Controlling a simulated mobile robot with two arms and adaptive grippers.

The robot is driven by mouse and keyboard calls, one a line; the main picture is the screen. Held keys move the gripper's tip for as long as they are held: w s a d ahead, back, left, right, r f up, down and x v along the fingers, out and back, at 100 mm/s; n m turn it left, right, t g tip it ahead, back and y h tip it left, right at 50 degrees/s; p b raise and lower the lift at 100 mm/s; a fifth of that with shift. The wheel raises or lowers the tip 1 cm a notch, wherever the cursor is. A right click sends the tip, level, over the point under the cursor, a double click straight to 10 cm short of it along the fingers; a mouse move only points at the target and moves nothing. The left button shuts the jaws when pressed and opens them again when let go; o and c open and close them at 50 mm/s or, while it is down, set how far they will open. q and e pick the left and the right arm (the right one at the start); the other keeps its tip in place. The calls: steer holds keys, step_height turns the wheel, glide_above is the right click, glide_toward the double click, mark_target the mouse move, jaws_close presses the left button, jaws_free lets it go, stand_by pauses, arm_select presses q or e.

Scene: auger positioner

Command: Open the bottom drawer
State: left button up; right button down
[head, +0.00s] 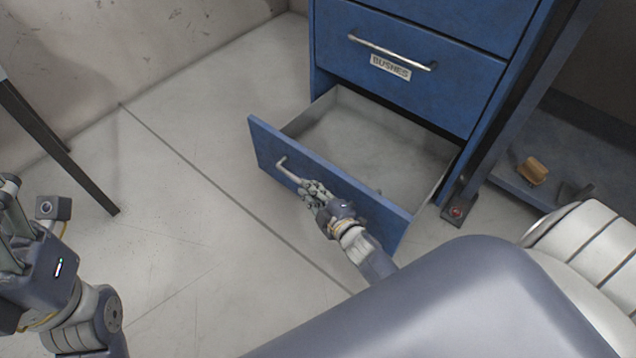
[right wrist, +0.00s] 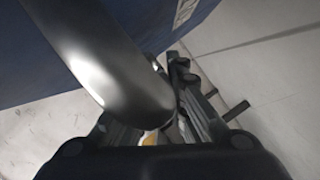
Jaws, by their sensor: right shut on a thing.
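The bottom drawer (head: 270,146) of the blue cabinet (head: 455,95) stands pulled far out, and its bare grey inside (head: 365,140) shows. My right gripper (head: 312,190) is at the drawer's front, shut on its metal handle (head: 290,172). In the right wrist view the handle (right wrist: 115,65) runs large and shiny down between the fingers (right wrist: 165,125). The middle of the handle is hidden by the gripper in the head view. My left arm shows at the lower left of the head view, but its fingertips cannot be made out.
The closed drawer above has a metal handle and a label "BUSHES" (head: 390,67). A dark leg (head: 60,150) stands at the left. A small wooden block (head: 532,170) lies on a low shelf at the right. The floor (head: 190,150) left of the drawer is clear.

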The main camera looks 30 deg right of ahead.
steer(key=shift+s+a, duration=0.1)
steer(key=shift+a, duration=0.1)
stand_by(0.3)
steer(key=c, duration=1.9)
jaws_free()
steer(key=v, duration=1.2)
